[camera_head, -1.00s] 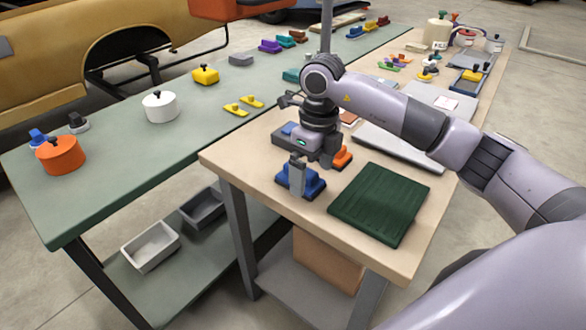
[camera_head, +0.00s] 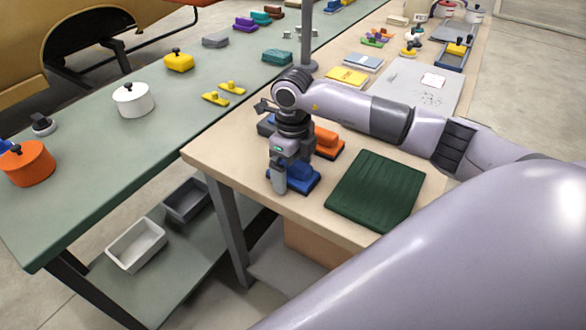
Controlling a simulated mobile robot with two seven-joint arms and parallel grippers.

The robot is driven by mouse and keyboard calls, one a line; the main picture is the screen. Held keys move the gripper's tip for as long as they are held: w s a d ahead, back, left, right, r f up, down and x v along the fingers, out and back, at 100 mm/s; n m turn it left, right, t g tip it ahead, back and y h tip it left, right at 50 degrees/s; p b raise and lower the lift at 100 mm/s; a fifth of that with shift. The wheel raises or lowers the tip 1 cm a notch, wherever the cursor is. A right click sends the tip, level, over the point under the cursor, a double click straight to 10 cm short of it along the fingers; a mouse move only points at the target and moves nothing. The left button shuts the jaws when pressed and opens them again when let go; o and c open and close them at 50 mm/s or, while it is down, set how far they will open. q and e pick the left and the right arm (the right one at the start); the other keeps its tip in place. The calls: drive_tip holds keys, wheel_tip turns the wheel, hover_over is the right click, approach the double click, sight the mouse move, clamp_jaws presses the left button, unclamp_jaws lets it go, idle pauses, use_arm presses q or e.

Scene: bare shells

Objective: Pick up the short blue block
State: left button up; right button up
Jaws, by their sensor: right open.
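A short blue block (camera_head: 302,177) sits on the near end of the wooden table, left of a dark green ribbed mat. My right gripper (camera_head: 281,179) points down at the block's left front side. Its fingers are open and cover part of the block. I cannot tell whether a finger touches it. The far finger is mostly hidden. My left gripper is not in view.
An orange block (camera_head: 327,143) stands just behind the blue one, and a grey-blue block (camera_head: 266,124) is behind my gripper. The green mat (camera_head: 376,190) lies to the right. A green-topped table (camera_head: 120,145) runs along the left, holding pots and blocks.

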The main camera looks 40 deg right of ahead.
drive_tip(key=shift+f, duration=0.1)
drive_tip(key=shift+c, duration=0.3)
drive_tip(key=c, duration=1.1)
drive_tip(key=shift+c, duration=0.2)
wheel_tip(320, 180, up, 20)
drive_tip(key=o, duration=0.5)
drive_tip(key=c, duration=0.3)
drive_tip(key=shift+c, duration=0.2)
